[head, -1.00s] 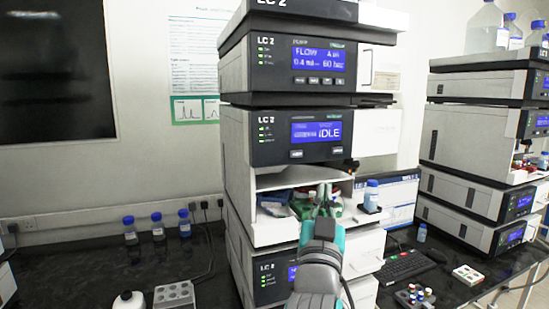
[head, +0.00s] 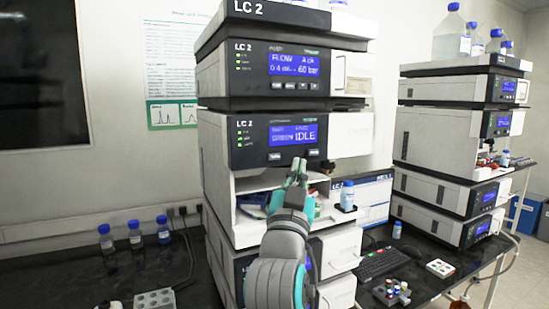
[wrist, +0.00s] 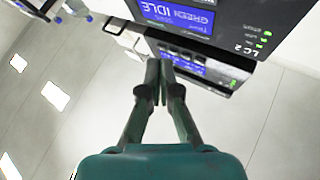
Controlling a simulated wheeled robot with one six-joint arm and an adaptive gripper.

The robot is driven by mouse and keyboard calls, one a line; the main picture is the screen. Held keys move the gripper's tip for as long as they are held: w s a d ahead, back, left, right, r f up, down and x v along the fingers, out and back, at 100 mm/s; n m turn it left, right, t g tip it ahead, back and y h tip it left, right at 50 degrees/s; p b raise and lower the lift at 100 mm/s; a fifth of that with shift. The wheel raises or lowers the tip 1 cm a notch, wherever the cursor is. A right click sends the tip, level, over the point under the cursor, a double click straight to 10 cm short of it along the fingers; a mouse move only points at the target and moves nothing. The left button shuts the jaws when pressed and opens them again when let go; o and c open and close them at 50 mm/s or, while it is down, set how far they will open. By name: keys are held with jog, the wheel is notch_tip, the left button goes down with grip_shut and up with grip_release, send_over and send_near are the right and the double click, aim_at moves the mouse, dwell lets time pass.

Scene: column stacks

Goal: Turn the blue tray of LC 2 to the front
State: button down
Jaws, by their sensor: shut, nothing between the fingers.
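The LC 2 stack stands in the middle of the head view. Its autosampler module (head: 252,130) has a lit display that ends in IDLE; in the wrist view, the display (wrist: 180,15) reads GREEN IDLE. Below it is an open compartment. A blue piece, likely the blue tray (head: 254,199), shows at its left, mostly hidden behind my arm. A little green and red shows right of my wrist. My gripper (head: 299,168) is shut and empty, pointing up in front of the compartment's top edge and the panel's lower edge. In the wrist view, its fingertips (wrist: 160,68) meet.
A blue-capped bottle (head: 347,196) stands on a small ledge right of the compartment. A second instrument stack (head: 436,135) stands at the right. Several blue-capped bottles (head: 135,236) stand on the dark bench at the left. A keyboard (head: 383,262) lies at the right.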

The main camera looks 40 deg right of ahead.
jog(key=shift+w+d, duration=0.35)
jog(key=shift+w, duration=0.85)
jog(key=shift+w+d, duration=0.35)
jog(key=shift+w, duration=0.85)
jog(key=shift+w+d, duration=0.35)
jog(key=shift+w, duration=0.85)
jog(key=shift+w, duration=0.2)
jog(key=shift+w+d, duration=0.1)
jog(key=shift+w, duration=0.1)
jog(key=shift+w+d, duration=0.15)
jog(key=shift+w, duration=0.25)
jog(key=shift+s, duration=0.1)
jog(key=shift+s+a, duration=0.25)
jog(key=shift+s, duration=0.45)
jog(key=shift+s+a, duration=0.25)
jog(key=shift+s, duration=0.55)
jog(key=shift+s+a, duration=0.2)
jog(key=shift+s, duration=0.6)
jog(key=shift+s+a, duration=0.25)
jog(key=shift+s, duration=0.55)
